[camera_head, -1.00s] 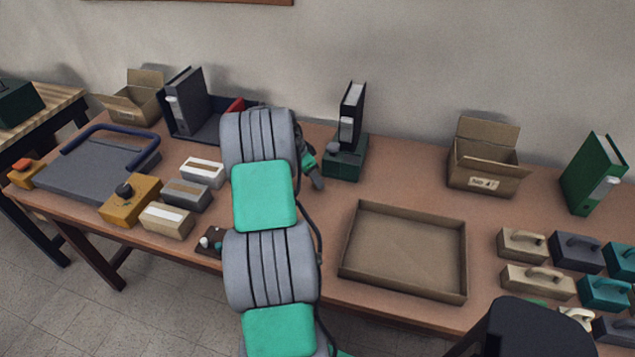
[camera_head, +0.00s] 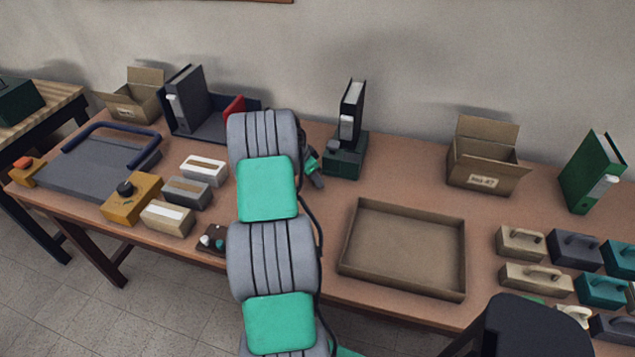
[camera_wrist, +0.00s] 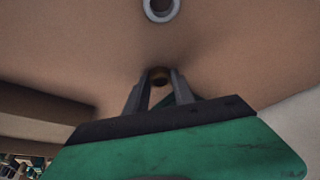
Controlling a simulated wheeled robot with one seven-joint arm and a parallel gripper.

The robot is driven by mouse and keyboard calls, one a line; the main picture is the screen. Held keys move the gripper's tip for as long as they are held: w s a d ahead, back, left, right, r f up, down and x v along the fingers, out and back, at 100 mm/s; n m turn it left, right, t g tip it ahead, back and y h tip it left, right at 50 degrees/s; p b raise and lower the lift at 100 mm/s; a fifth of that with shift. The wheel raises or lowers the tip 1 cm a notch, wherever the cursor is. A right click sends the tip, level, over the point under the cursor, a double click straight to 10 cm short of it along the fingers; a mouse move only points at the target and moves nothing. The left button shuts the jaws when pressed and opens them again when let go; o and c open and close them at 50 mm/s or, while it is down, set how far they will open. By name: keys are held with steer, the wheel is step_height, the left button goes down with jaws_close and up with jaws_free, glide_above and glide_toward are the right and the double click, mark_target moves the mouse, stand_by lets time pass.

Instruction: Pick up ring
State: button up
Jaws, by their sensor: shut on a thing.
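A grey ring (camera_wrist: 149,11) with a pale centre shows at the top edge of the wrist view, partly cut off, apart from the fingers. A brown surface lies behind both.
An open cardboard tray (camera_head: 403,292) lies right of my arm. A black binder (camera_head: 350,115) stands on a green box (camera_head: 345,160) behind. Small boxes (camera_head: 187,192) and a little dark tray (camera_head: 212,250) are close on the left. Handled blocks (camera_head: 536,278) fill the right.

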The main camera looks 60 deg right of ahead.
jaws_close()
